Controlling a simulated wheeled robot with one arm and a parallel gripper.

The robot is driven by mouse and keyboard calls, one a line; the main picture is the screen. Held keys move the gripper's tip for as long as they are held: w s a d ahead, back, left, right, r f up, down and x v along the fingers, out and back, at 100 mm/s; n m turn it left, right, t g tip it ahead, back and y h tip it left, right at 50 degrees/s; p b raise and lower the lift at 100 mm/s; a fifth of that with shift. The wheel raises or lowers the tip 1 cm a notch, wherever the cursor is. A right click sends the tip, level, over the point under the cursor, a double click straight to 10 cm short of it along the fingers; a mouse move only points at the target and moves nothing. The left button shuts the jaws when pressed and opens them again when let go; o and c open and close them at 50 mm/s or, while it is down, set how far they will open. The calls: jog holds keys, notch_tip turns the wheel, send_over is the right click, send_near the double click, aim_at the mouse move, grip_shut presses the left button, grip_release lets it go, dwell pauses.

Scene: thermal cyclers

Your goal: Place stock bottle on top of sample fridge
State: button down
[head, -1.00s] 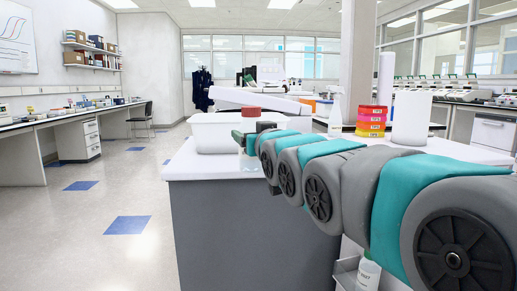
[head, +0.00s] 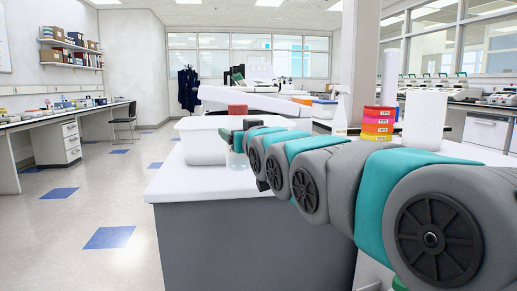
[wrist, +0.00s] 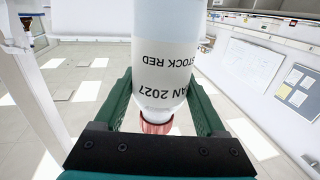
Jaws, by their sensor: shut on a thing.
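The stock bottle has a red cap (head: 237,109) and a pale clear body (head: 236,160). In the wrist view its white label (wrist: 165,75) reads "STOCK RED" upside down. My gripper (head: 236,135) is shut on the bottle, with a green finger on each side of it in the wrist view. In the head view the bottle appears upright in front of the white bench top; I cannot tell its height above it. No thing is clearly recognisable as the sample fridge.
A white tub (head: 198,140) stands on the bench (head: 180,184) behind the bottle. Stacked coloured tip boxes (head: 378,124) and a white cylinder (head: 424,120) stand behind my arm. A white under-counter unit (head: 487,135) is at the far right. The floor at left is open.

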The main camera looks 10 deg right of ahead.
jog(key=shift+w+d+f+p, duration=0.3)
jog(key=shift+w+d+f, duration=0.5)
jog(key=shift+w+d, duration=0.9)
jog(key=shift+w+d+f+p, duration=0.35)
jog(key=shift+w+d+f, duration=0.75)
jog(key=shift+w, duration=1.05)
jog(key=shift+w+d+f+p, duration=0.3)
jog(key=shift+w+d+f, duration=0.25)
jog(key=shift+w+d, duration=1.25)
jog(key=shift+w+a, duration=0.1)
jog(key=shift+f, duration=0.1)
jog(key=shift+c, duration=2)
grip_release()
jog(key=o, duration=0.4)
